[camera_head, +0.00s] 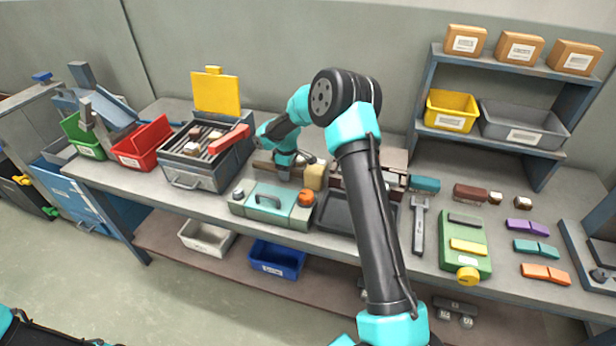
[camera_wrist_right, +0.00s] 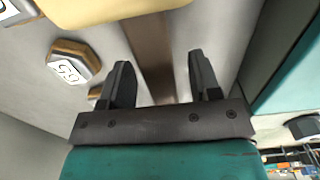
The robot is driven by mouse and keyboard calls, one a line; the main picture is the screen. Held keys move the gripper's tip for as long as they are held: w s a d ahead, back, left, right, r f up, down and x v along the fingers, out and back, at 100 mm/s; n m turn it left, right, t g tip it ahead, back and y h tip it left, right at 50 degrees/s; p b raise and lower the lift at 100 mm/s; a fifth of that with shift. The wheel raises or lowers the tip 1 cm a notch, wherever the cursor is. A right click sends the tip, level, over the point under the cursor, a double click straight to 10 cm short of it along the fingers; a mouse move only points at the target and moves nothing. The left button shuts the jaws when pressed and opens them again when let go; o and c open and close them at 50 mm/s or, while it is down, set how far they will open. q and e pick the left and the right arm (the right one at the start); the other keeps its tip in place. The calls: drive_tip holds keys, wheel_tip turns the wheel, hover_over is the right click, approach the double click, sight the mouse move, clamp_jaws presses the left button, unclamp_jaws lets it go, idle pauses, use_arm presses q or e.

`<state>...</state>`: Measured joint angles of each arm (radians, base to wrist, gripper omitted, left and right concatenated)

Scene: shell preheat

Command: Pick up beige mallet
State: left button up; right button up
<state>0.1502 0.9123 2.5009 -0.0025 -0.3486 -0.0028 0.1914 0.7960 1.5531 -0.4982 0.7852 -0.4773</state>
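The beige mallet lies on the bench. Its beige head (camera_head: 314,177) shows just right of my right gripper (camera_head: 284,172) in the head view. In the wrist view the head (camera_wrist_right: 110,8) is at the top edge, and its brown handle (camera_wrist_right: 150,50) runs down between the fingers. My right gripper (camera_wrist_right: 161,85) is open, one finger on each side of the handle, with a gap on both sides. In the head view my gripper hides part of the handle. My left gripper is not in view.
A teal-lidded box (camera_head: 272,207) stands in front of the mallet. A grill box with a raised yellow lid (camera_head: 216,92) is to the left. In the wrist view a hexagonal labelled piece (camera_wrist_right: 72,65) lies left of the fingers. A dark tray (camera_head: 340,222) lies front right.

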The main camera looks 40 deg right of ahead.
clamp_jaws()
idle(0.3)
drive_tip(key=shift+r, duration=0.15)
wheel_tip(320, 180, up, 18)
idle(0.6)
idle(0.4)
